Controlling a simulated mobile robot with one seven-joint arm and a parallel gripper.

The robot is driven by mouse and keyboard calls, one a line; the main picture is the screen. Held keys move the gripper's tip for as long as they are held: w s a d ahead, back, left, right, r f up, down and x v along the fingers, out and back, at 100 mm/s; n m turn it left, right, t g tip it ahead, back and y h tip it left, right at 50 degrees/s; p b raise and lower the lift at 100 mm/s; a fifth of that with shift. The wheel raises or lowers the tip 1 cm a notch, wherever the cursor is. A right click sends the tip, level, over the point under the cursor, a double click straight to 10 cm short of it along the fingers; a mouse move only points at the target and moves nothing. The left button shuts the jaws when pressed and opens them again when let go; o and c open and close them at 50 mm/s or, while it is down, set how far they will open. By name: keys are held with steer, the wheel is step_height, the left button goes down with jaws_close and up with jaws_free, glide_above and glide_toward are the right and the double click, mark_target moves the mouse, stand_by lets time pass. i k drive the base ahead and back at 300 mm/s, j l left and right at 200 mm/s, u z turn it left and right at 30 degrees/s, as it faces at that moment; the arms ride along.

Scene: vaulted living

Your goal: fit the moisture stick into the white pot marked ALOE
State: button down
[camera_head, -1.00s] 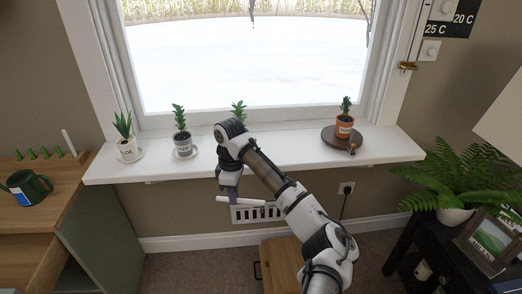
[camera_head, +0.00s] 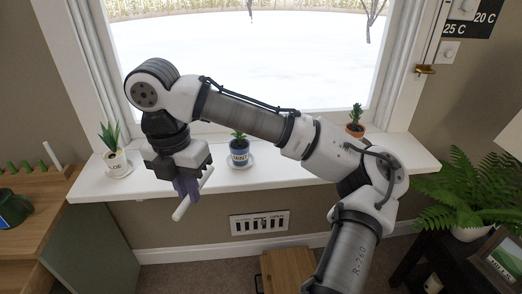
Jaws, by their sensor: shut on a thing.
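The white pot marked ALOE (camera_head: 116,164) stands upright on a saucer at the left end of the windowsill, with the spiky aloe (camera_head: 109,135) in it. Part of its label shows as "LOE". My gripper (camera_head: 187,187) is right of the pot and nearer to me, in front of the sill. It is shut on the white moisture stick (camera_head: 191,196). The stick is tilted, its lower end pointing down and left, apart from any pot. The finger pads partly hide its middle.
An orange pot (camera_head: 355,130) is at the right, partly behind my arm. Another white stick (camera_head: 52,155) stands on the wooden cabinet at left, near a dark green mug (camera_head: 14,208). A fern (camera_head: 470,195) is at right.

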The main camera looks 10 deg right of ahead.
mark_target(115, 158)
steer(key=i, duration=1.1)
